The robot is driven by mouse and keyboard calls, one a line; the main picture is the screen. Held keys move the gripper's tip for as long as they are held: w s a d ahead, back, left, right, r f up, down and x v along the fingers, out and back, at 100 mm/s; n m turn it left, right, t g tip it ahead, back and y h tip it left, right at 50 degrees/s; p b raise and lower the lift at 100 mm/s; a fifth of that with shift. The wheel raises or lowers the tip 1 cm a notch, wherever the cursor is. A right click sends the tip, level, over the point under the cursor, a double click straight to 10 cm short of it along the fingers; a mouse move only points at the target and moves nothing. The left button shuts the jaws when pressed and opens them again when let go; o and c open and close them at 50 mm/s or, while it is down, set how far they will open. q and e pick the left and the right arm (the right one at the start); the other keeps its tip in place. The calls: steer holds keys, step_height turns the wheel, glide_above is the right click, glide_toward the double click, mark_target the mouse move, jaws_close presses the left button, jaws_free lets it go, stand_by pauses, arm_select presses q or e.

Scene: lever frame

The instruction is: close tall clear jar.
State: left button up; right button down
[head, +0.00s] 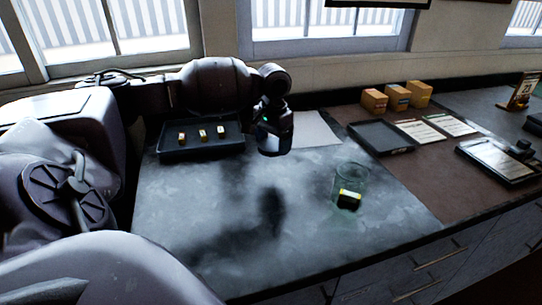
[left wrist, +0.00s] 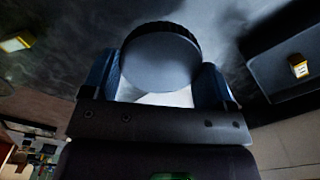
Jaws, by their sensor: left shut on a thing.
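The tall clear jar (head: 352,172) stands upright on the grey worktop, with its top open. A small black-and-yellow block (head: 349,198) shows at its bottom, seemingly inside it. My left gripper (head: 272,146) hangs above the worktop, to the left of the jar and apart from it. In the left wrist view a round dark lid (left wrist: 160,58) with a ridged rim sits between the blue fingers of my left gripper (left wrist: 163,80), which is shut on it. In the head view the lid is hard to make out. My right gripper is not in view.
A dark tray (head: 203,153) with several small blocks lies left of my left gripper. An empty dark tray (head: 380,138), several orange boxes (head: 396,99), papers (head: 420,131) and a tablet (head: 498,160) lie at the right. The worktop between gripper and jar is clear.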

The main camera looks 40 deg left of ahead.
mark_target(274, 144)
arm_select(q)
step_height(274, 144, up, 12)
steer(key=p, duration=0.1)
steer(key=shift+f, duration=0.2)
steer(key=s+d+f, duration=0.2)
steer(key=d+f, duration=0.3)
steer(key=d, duration=0.3)
steer(key=s+d+f, duration=0.3)
steer(key=d+f, duration=0.2)
steer(key=d, duration=0.4)
steer(key=s+d+f, duration=0.2)
steer(key=d+f, duration=0.3)
steer(key=d, duration=0.4)
steer(key=shift+s+d+f, duration=0.1)
steer(key=shift+s+d, duration=0.05)
